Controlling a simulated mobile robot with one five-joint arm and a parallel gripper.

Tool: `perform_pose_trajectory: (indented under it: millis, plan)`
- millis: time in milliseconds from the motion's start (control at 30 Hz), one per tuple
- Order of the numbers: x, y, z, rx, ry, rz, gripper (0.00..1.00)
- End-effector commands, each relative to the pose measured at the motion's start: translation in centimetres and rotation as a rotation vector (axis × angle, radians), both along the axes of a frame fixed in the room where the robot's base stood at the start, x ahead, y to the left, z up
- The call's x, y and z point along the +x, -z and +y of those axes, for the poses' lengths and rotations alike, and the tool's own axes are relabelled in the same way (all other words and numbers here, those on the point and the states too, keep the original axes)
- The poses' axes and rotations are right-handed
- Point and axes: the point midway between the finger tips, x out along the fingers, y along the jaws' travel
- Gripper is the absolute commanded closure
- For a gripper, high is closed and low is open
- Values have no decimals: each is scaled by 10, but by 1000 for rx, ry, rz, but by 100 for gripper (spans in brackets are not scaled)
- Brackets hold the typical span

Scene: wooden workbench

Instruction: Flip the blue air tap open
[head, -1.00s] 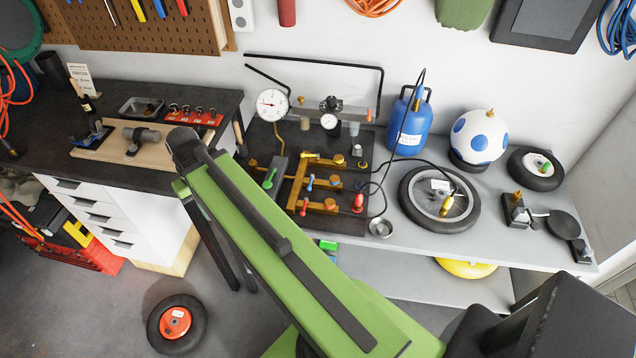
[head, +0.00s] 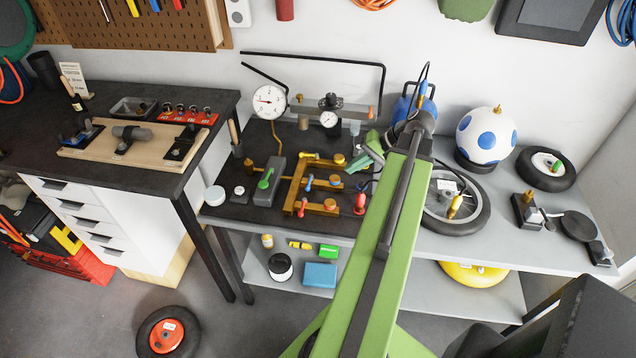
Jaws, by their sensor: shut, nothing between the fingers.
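The blue air tap (head: 308,183) is a small blue lever on the middle branch of the brass manifold (head: 291,190), on the dark mat of the workbench. A yellow lever (head: 309,155) sits on the branch behind it and a red lever (head: 302,208) on the branch in front. My gripper (head: 366,158) is to the right of the manifold, near the ends of its branches and apart from the blue tap. It looks shut and empty. My arm partly hides the mat's right side, the blue tank and the wheel.
A grey block with a green lever (head: 265,178) stands left of the manifold. A red-handled part (head: 360,203) and a hose lie to its right. Behind stand a large gauge (head: 269,102) and a regulator (head: 329,110). The blue tank (head: 408,104) and wheel (head: 455,212) are further right.

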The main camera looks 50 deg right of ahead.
Motion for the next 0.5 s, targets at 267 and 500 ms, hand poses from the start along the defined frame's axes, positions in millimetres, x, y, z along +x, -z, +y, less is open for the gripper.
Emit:
perform_pose_trajectory:
  millis: [267,500]
  plan:
    - [6,12,5,0,-3,2,100]
    - [33,53,22,-1,-5,3,100]
